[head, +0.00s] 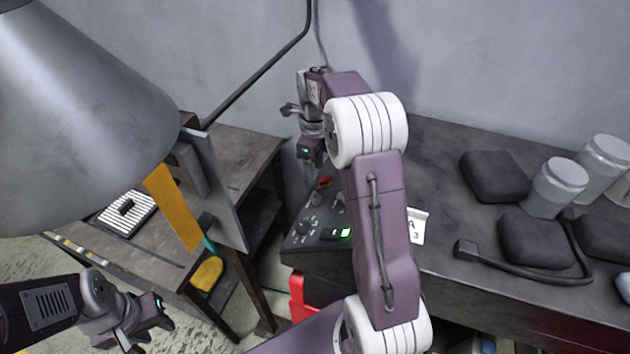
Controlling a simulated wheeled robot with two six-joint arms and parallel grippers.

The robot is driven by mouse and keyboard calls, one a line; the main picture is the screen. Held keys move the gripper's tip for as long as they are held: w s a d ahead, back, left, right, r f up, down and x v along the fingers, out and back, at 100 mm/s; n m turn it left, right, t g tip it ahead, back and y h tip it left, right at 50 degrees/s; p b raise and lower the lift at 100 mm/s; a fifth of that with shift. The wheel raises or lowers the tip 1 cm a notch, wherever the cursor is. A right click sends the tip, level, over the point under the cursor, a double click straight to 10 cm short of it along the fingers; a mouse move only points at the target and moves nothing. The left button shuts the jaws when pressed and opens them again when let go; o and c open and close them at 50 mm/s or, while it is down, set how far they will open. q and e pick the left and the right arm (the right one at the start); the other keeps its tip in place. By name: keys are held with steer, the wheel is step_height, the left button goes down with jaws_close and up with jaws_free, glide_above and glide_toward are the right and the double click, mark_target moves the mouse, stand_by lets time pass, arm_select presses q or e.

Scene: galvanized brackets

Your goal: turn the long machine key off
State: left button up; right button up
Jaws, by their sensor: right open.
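A dark control panel (300,240) stands at the left end of the long workbench. It carries a round dial (305,227), a lit green indicator (345,233) and a red part (325,181). A small grey metal piece (339,200), possibly the key, shows beside my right arm; its shape and turn are too small to tell. My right gripper (303,132) is open, above and behind the panel, apart from it. My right forearm hides the panel's right side. My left gripper (148,326) is low at the left, away from the panel; its finger gap is unclear.
Dark pads (495,175), grey jars (556,187), a headset-like band (530,270) and a white card (417,226) lie on the bench. A large grey lamp shade (75,110) fills the upper left. A lower table (150,255) and orange strip (172,207) stand left.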

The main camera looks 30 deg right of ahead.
mark_target(314, 197)
steer(key=shift+s+a+f, duration=0.15)
steer(key=shift+s+f, duration=0.1)
steer(key=shift+s, duration=0.1)
steer(key=f, duration=0.3)
steer(key=shift+s+a, duration=0.25)
steer(key=shift+s, duration=0.1)
steer(key=f, duration=0.3)
steer(key=w+f+p, duration=0.1)
steer(key=shift+d+f, duration=0.25)
steer(key=shift+f, duration=0.3)
steer(key=shift+s, duration=0.15)
arm_select(q)
steer(key=shift+s+a+r, duration=0.25)
steer(key=shift+s+r, duration=0.2)
steer(key=shift+r, duration=0.05)
arm_select(e)
steer(key=shift+s+a, duration=0.1)
